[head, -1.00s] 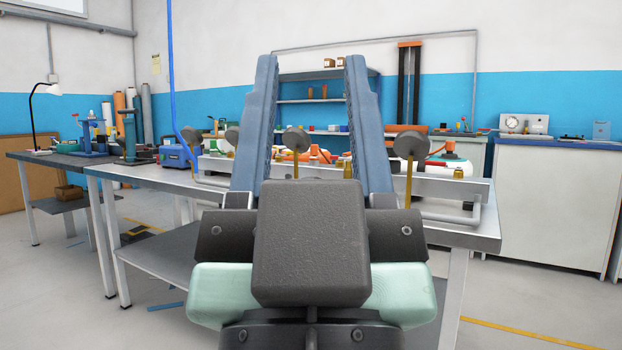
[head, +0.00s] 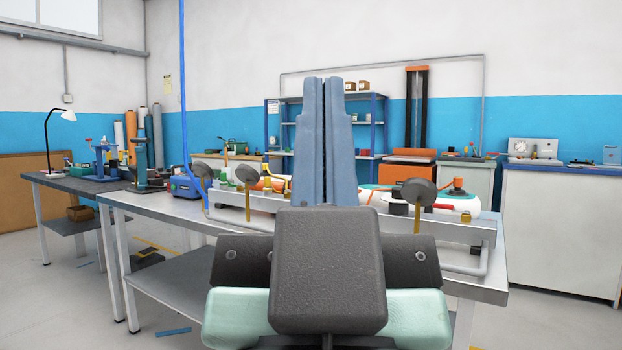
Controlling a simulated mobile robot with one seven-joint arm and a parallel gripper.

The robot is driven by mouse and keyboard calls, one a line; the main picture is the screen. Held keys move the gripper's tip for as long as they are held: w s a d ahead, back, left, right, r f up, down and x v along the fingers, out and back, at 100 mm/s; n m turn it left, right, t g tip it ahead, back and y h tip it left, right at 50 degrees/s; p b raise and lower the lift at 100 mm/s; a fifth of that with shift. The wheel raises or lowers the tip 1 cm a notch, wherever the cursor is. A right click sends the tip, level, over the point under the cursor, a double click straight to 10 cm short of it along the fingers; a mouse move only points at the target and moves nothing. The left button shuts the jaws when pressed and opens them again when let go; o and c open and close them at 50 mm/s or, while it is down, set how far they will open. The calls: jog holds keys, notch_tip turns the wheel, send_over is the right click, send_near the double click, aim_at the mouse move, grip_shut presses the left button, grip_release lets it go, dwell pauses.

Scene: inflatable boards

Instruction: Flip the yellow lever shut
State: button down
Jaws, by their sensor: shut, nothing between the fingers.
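My gripper (head: 323,85) stands in the middle of the head view with its two blue-grey fingers together and nothing between them. Its fingers reach up in front of the metal bench (head: 175,210). Yellow-brown stems with round grey ends stand along the bench's front rail: one lever (head: 417,218) to the right of my gripper and one lever (head: 247,205) to the left. My fingers and wrist hide the middle of the rail. No contact between gripper and lever shows.
A metal rail (head: 470,232) runs along the bench front. White and orange inflatable boards (head: 458,205) lie behind it. A blue box (head: 184,187) stands at the bench's left end. A blue hose (head: 183,90) hangs down there. Floor on the left is mostly clear.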

notch_tip(320, 180, up, 39)
jog(key=p, duration=3.6)
jog(key=shift+f, duration=0.2)
jog(key=shift+w+a, duration=0.1)
jog(key=shift+w, duration=0.05)
